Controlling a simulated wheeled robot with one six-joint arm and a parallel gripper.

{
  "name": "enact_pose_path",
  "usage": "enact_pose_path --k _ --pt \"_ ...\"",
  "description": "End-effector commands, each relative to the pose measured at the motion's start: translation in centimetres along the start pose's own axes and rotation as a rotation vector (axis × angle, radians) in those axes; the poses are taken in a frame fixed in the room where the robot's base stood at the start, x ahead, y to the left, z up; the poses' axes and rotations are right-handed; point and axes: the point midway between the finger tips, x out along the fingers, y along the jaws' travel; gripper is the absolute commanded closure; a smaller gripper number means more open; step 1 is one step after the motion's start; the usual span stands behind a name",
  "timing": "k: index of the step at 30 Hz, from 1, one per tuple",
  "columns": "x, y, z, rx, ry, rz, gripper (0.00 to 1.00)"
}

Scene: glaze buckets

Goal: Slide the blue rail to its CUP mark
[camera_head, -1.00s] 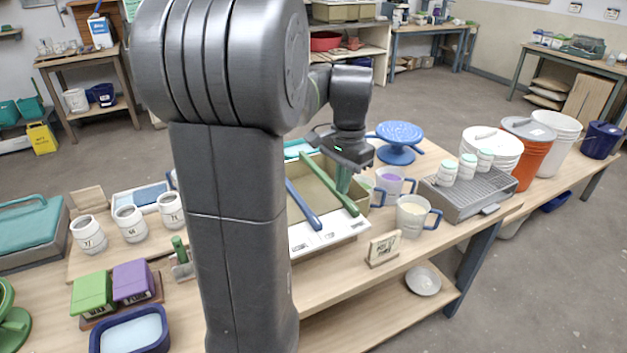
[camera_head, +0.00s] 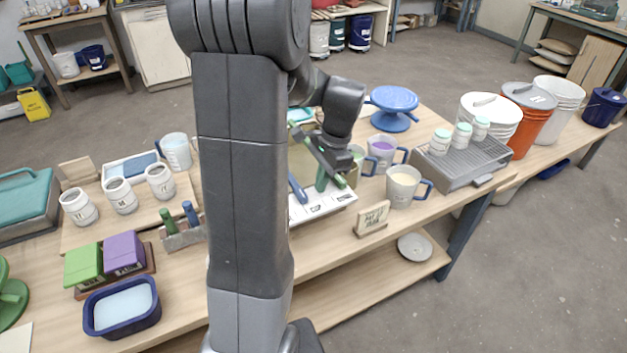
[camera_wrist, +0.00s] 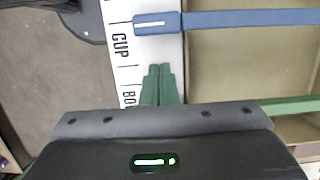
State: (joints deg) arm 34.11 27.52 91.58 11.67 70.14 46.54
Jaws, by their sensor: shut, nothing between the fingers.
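The blue rail (camera_wrist: 235,19) lies across the top of the wrist view. Its left end, with a white line on it, sits on the white scale plate (camera_wrist: 148,57), at the upper end of the printed word CUP. In the head view the blue rail (camera_head: 297,189) shows only in part beside my arm. My gripper (camera_wrist: 160,72) is shut and empty, its green fingers over the plate, below the blue rail in the picture and apart from it. The head view shows my gripper (camera_head: 322,184) low over the box front. A green rail (camera_wrist: 295,106) is partly hidden behind my gripper.
Mugs, one with purple (camera_head: 383,150) and one with cream contents (camera_head: 403,186), stand right of the box. A small sign (camera_head: 372,218) stands near the front edge. A blue turntable (camera_head: 394,105) is behind. Several jars and tubs crowd the left.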

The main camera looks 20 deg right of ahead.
Motion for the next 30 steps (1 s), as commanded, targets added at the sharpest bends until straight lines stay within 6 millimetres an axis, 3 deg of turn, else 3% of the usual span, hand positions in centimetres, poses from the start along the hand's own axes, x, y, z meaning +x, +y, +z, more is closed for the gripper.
enact_pose_path --k 6,30 --pt "0.3 0.0 1.9 -0.001 0.001 0.001 1.0" --pt "0.8 0.0 3.5 0.0 0.0 0.001 1.0"
